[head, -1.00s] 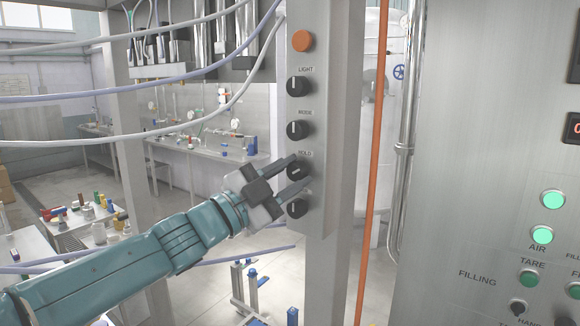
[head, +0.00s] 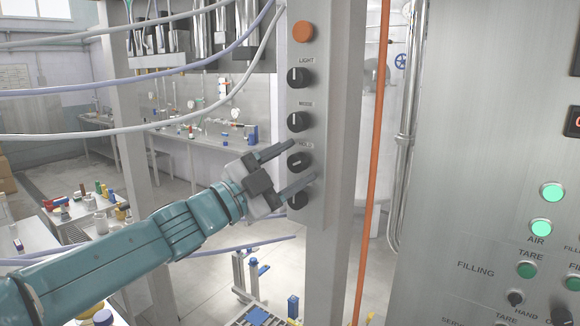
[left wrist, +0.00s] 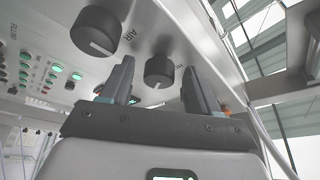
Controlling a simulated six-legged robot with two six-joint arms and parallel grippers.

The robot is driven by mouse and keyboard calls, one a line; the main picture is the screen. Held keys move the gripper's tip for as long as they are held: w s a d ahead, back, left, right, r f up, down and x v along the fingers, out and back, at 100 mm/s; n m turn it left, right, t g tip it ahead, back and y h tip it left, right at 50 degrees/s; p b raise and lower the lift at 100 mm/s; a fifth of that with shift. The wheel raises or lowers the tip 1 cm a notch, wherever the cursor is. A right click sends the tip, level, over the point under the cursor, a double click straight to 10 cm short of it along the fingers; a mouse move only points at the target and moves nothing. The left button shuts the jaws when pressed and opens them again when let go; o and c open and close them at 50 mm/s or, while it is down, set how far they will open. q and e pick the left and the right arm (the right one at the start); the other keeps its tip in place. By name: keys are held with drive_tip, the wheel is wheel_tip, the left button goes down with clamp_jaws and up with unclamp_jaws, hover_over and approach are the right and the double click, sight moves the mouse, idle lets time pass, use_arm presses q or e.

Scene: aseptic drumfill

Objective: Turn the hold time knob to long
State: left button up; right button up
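The hold time knob (head: 298,162) is a black round knob with a white mark, third down on the grey post panel in the head view. Its mark looks close to sideways there, and its label is mostly hidden by a finger. My left gripper (head: 303,159) is open, with one finger above the knob and one below it. In the left wrist view the knob (left wrist: 158,70) shows between the two spread fingers (left wrist: 158,88), with a gap on each side. I cannot tell how far the fingertips reach along it. My right gripper is not in view.
Above on the same panel are the second knob (head: 298,121), the light knob (head: 299,77) and an orange button (head: 303,31). A lower knob (head: 297,199) sits close to the lower finger. An orange pipe (head: 375,150) and a steel control cabinet (head: 470,130) stand right.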

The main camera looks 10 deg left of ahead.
use_arm(q)
drive_tip(key=b+v, duration=0.5)
drive_tip(key=v, duration=1.1)
drive_tip(key=shift+s+b, duration=0.15)
drive_tip(key=shift+b, duration=0.15)
drive_tip(key=shift+f, duration=0.1)
